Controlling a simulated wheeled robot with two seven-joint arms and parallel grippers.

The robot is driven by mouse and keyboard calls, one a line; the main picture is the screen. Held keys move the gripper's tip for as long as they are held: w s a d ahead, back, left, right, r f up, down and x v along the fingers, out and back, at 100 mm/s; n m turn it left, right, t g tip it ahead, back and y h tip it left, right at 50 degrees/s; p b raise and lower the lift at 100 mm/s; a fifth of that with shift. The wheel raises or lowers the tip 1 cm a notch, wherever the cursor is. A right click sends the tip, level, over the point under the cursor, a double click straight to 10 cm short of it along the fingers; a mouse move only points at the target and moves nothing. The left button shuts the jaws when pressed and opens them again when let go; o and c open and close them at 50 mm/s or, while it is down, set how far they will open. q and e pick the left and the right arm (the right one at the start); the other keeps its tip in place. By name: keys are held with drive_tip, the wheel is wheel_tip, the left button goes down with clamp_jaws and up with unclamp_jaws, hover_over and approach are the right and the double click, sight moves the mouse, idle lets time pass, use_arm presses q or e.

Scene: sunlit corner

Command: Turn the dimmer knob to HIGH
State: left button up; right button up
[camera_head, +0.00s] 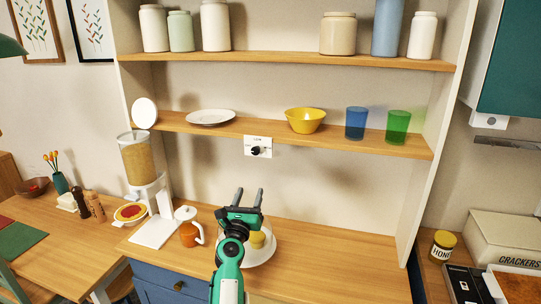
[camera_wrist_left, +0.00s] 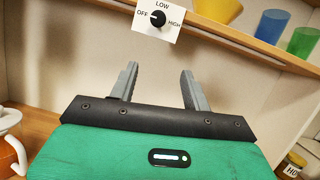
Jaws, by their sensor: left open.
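The dimmer knob (camera_head: 256,151) is a small black knob on a white plate (camera_head: 249,141) fixed to the wall just under the lower shelf. In the left wrist view the knob (camera_wrist_left: 158,18) sits among the labels OFF at left, LOW at top and HIGH at right. A light mark on it appears to point left, toward OFF. My left gripper (camera_head: 250,193) is open and empty, below the knob and apart from it, fingers pointing up. In the left wrist view its fingertips (camera_wrist_left: 159,69) show below the plate. My right gripper is not in view.
The lower shelf (camera_head: 275,131) juts out above the knob, with a yellow bowl (camera_head: 305,120) and blue (camera_head: 356,123) and green cups (camera_head: 398,126). A cereal dispenser (camera_head: 142,165) and an orange jug (camera_head: 190,233) stand left of my arm. The counter at right (camera_head: 340,262) is clear.

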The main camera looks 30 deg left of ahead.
sight(255, 152)
use_arm(q)
drive_tip(key=w+a+r, duration=0.1)
drive_tip(key=w+r, duration=0.1)
drive_tip(key=w, duration=0.1)
drive_tip(key=w+a+r+n, duration=0.1)
drive_tip(key=w+a+r, duration=0.1)
drive_tip(key=w+r, duration=0.1)
drive_tip(key=w+a+r+n+b, duration=0.1)
drive_tip(key=w+a+r, duration=0.1)
drive_tip(key=w, duration=0.2)
drive_tip(key=shift+w+r+t+y, duration=0.3)
drive_tip(key=shift+r+y, duration=0.05)
drive_tip(key=shift+y, duration=0.05)
drive_tip(key=shift+w+a+r, duration=0.1)
drive_tip(key=shift+w+r, duration=0.15)
drive_tip(key=shift+w, duration=0.2)
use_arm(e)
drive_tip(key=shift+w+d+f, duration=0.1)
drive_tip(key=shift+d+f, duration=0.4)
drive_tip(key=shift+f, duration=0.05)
